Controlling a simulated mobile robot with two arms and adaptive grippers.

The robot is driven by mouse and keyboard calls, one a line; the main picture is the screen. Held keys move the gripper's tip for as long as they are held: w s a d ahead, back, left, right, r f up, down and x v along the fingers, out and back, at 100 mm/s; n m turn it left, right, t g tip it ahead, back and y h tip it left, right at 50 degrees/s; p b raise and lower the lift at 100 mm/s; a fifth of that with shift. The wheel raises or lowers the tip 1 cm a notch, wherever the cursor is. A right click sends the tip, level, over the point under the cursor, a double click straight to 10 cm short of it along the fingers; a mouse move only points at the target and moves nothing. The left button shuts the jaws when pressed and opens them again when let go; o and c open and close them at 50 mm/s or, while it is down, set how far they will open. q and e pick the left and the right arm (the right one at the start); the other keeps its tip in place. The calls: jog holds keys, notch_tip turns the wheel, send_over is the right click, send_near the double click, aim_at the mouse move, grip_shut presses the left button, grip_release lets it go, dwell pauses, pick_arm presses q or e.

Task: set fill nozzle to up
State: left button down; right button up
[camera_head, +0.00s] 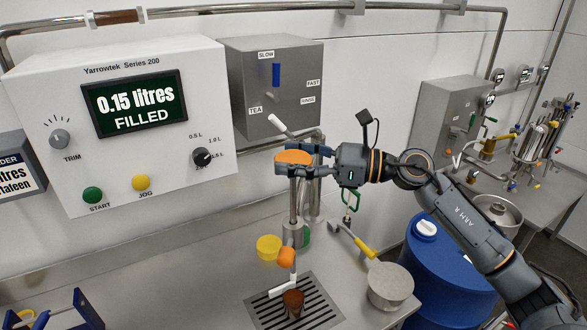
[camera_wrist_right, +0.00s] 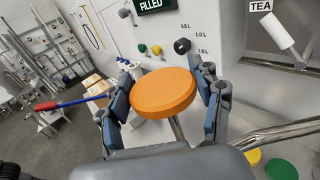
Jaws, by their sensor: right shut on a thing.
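My right gripper (camera_head: 296,160) is shut on a round orange knob (camera_head: 293,157) at the top of an upright metal rod (camera_head: 293,200). In the right wrist view the orange knob (camera_wrist_right: 163,92) sits between the two fingers of my right gripper (camera_wrist_right: 165,100). Lower on this assembly is an orange cylinder (camera_head: 286,257), with a white spout piece (camera_head: 283,287) below it. A brown cup (camera_head: 293,304) stands under the spout on the drain grate (camera_head: 265,312). Whether the nozzle is up or down is unclear. My left gripper is not in view.
The control box (camera_head: 130,150) reads "0.15 litres FILLED". A grey selector box (camera_head: 290,95) hangs behind the knob. A blue drum (camera_head: 448,270) stands at right.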

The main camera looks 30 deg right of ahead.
notch_tip(320, 180, up, 14)
jog(key=p, duration=0.4)
jog(key=shift+d+f, duration=0.15)
jog(key=shift+f, duration=0.05)
jog(key=o, duration=1.7)
jog(key=shift+f, duration=0.1)
jog(key=shift+f, duration=0.1)
